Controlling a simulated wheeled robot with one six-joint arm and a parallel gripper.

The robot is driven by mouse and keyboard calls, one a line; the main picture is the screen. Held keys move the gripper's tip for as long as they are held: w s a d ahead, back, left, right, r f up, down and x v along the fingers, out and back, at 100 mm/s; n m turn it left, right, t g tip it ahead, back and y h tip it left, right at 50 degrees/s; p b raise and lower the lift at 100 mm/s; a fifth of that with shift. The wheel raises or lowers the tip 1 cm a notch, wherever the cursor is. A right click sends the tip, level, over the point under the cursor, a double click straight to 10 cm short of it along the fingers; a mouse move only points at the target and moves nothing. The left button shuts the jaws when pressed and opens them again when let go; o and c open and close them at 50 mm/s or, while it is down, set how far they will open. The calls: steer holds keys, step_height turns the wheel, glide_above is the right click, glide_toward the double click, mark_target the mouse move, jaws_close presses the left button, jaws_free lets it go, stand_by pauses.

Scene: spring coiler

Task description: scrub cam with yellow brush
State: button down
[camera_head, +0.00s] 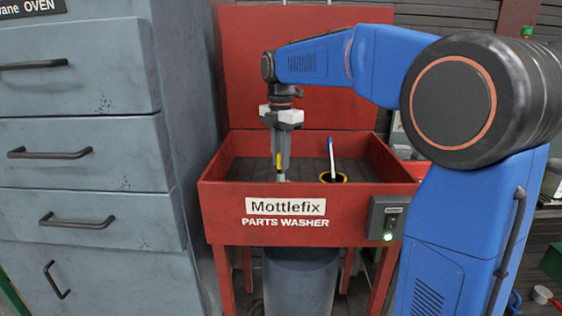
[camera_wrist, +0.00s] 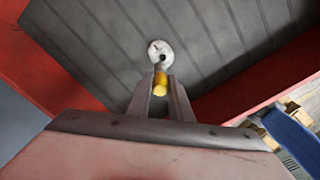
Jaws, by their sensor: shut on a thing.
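My gripper (camera_head: 280,160) points down into the red parts washer (camera_head: 228,220) and is shut on the yellow brush (camera_head: 279,161). In the wrist view the brush's yellow handle (camera_wrist: 160,88) sits between the fingertips (camera_wrist: 160,80). A pale round piece with a dark hole, which looks like the cam (camera_wrist: 161,49), lies on the grey slatted basin floor just beyond the brush. The brush's lower end is close to it or over it; I cannot tell whether they touch. In the head view the basin's front wall partly hides this spot.
A dark cup with a yellow rim (camera_head: 343,180) stands to the right in the basin, holding a blue-and-white handled tool (camera_head: 331,155). A switch box (camera_head: 388,216) with a green light is on the washer's front right. Grey oven drawers (camera_head: 80,150) stand close on the left.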

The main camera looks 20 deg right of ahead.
steer(key=shift+r, duration=2.9)
steer(key=shift+r, duration=1.45)
steer(key=shift+f, duration=4.35)
steer(key=shift+f, duration=0.6)
steer(key=shift+s+d, duration=0.25)
steer(key=shift+d, duration=0.5)
steer(key=shift+s+d, duration=0.25)
steer(key=shift+d, duration=0.45)
steer(key=shift+a, duration=0.1)
steer(key=shift+w+a, duration=0.2)
steer(key=shift+a, duration=0.35)
